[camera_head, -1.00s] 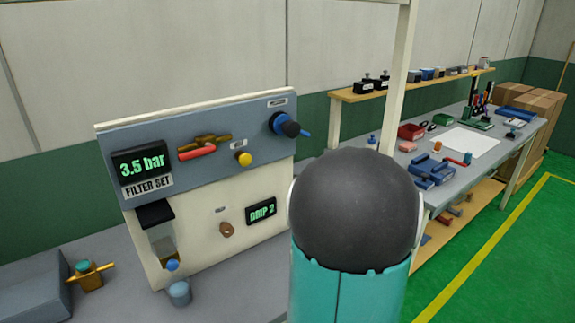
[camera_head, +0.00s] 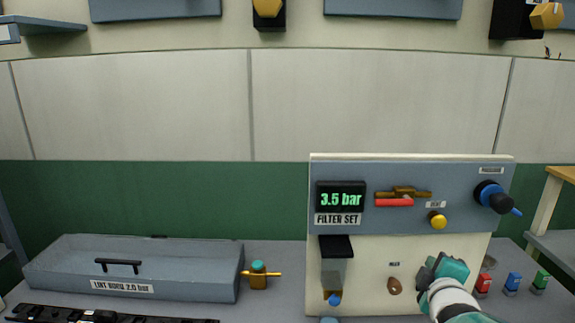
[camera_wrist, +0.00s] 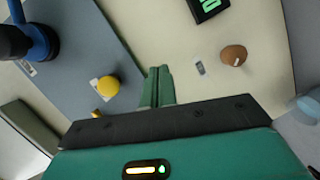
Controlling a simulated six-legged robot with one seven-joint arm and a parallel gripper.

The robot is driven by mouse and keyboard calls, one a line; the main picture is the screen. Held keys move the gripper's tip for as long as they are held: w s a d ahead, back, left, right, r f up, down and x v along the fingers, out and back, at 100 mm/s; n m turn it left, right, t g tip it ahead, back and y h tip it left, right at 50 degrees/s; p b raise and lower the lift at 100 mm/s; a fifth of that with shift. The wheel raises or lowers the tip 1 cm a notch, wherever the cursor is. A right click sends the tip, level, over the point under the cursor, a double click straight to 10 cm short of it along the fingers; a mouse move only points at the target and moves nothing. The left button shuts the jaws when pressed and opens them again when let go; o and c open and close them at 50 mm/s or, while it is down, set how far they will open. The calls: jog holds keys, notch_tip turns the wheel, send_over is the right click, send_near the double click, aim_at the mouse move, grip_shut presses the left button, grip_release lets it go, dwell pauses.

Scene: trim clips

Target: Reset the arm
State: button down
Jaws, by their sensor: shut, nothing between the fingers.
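My gripper (camera_head: 447,270) is at the lower right of the head view, in front of the lower right part of the filter panel (camera_head: 411,162). In the wrist view its green fingers (camera_wrist: 157,87) are together with nothing between them. They point at the panel face, between a yellow button (camera_wrist: 108,87) and a brown knob (camera_wrist: 234,55); I cannot tell how far off it is. The "DRIP" display seen earlier on the panel is hidden behind my gripper in the head view, though part of a green-lit display (camera_wrist: 207,6) shows in the wrist view.
The panel also carries a "3.5 bar" display (camera_head: 341,197), a red-handled valve (camera_head: 394,202) and a blue-black knob (camera_head: 495,198). Red, blue and green small items (camera_head: 512,283) sit right.

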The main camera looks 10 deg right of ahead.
jog(key=s+a+f+m+g+y, duration=0.1)
jog(key=s+a+m+g+y, duration=0.2)
jog(key=a, duration=0.9)
jog(key=s+a+f+m+g+y, duration=0.1)
jog(key=s+a+m+g+y, duration=0.3)
jog(key=s+a, duration=0.6)
jog(key=a+m+g, duration=0.1)
jog(key=a+m, duration=0.1)
jog(key=a, duration=0.1)
jog(key=shift+s+a+f+m, duration=0.15)
jog(key=shift+a+f+m, duration=0.15)
jog(key=shift+f, duration=0.05)
